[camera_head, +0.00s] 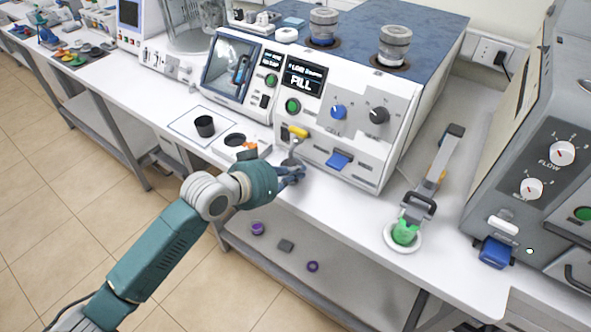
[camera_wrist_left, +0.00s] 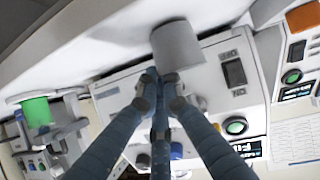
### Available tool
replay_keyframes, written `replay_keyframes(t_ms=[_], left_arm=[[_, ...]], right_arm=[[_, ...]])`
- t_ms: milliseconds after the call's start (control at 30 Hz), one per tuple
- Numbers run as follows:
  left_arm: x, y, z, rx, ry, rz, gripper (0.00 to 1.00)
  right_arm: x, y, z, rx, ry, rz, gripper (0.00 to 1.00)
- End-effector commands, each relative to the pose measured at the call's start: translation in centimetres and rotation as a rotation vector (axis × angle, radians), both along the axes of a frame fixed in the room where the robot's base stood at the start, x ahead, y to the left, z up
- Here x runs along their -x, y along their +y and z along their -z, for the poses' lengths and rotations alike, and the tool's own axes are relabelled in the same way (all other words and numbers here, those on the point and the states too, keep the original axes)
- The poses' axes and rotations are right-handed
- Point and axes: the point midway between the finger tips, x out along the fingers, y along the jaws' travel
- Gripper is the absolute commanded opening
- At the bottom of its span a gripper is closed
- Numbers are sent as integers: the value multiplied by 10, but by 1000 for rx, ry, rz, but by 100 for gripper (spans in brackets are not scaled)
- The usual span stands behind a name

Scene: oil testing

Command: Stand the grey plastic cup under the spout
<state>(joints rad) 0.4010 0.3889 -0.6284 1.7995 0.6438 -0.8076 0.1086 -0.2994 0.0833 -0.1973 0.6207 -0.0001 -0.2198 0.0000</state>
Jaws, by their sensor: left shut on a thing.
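My left gripper (camera_head: 290,174) is at the front of the white testing machine (camera_head: 345,148), low over the bench. It is shut on the grey plastic cup (camera_wrist_left: 178,45), whose side shows just past the fingertips (camera_wrist_left: 160,84) in the left wrist view. In the head view only a small part of the cup (camera_head: 291,162) shows behind the fingers. The spout (camera_head: 296,145), below a yellow lever (camera_head: 298,131), is just above the cup in the picture. I cannot tell whether the cup is squarely under it or touching the bench. My right gripper is not in view.
A black cup (camera_head: 204,126) stands on a mat to the left, beside a white block with a round opening (camera_head: 240,139). A blue tab (camera_head: 340,160) sticks out of the machine's front.

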Motion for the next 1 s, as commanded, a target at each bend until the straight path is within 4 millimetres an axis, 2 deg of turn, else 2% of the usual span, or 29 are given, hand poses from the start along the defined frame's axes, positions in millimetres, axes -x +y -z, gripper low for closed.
replay_keyframes(t_ms=[400,500,533,867,1000], left_arm=[[0,1,7,1,-2,0,0],[0,1,6,1,-2,0,23],[0,1,6,1,-2,0,25],[0,1,3,1,-2,0,25],[10,11,-3,-1,-4,0,25]], right_arm=[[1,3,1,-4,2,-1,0],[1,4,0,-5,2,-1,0],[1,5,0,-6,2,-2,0],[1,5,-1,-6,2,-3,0],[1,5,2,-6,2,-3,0]])
